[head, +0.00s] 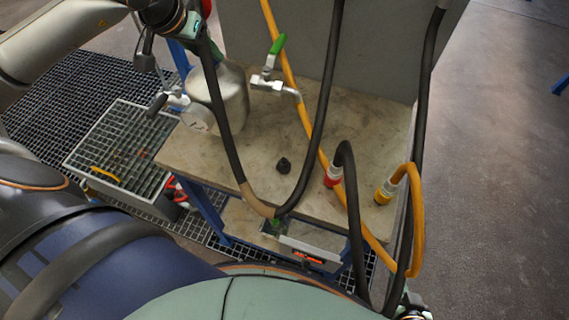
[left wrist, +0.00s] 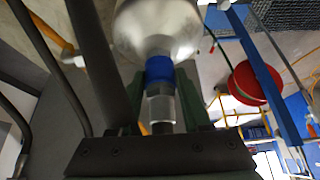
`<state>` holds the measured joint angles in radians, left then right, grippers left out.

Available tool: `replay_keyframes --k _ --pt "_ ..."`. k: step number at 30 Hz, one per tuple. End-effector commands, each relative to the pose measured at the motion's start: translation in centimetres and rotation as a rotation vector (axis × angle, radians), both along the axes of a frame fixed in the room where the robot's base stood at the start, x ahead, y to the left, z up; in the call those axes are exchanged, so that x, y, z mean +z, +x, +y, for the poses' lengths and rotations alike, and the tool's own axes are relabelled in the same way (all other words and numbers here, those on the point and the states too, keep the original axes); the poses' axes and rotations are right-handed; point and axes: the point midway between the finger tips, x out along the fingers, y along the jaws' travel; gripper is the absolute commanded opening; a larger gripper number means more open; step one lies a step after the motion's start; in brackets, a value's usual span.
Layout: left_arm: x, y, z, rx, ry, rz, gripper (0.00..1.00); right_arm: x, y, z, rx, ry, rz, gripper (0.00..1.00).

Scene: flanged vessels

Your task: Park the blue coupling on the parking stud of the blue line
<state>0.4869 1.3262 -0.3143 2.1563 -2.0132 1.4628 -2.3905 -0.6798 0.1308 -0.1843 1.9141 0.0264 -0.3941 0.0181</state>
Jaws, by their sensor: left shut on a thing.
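In the left wrist view, the blue coupling (left wrist: 160,70), a silver body with a blue band, sits between the green fingers of my left gripper (left wrist: 161,98), which is shut on it. The silver vessel (left wrist: 155,28) shows just beyond the coupling; I cannot tell whether they touch. In the head view my left arm is at the top left above the vessel (head: 222,95), and the fingertips are hard to make out. A small dark stud (head: 283,166) stands bare on the worktop; its colour does not show its line.
A black hose (head: 228,150) loops low across the stand top (head: 235,165). Red (head: 333,177) and yellow (head: 383,193) couplings stand at the right with their hoses. A green-handled valve (head: 270,68) sticks out at the back. A grating box (head: 120,150) lies at the left.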

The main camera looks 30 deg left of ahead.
Motion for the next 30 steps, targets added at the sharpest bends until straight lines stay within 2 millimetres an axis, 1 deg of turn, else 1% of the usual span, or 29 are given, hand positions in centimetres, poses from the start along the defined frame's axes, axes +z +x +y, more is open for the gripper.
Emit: replay_keyframes --k 23,30 --pt "0.4 0.0 0.0 0.0 0.0 -0.002 0.0 0.3 0.1 0.0 0.0 0.0 -0.001 0.0" --pt "1.3 0.0 0.0 0.0 0.0 -0.003 0.0 1.0 0.1 0.0 0.0 0.0 -0.001 0.0"
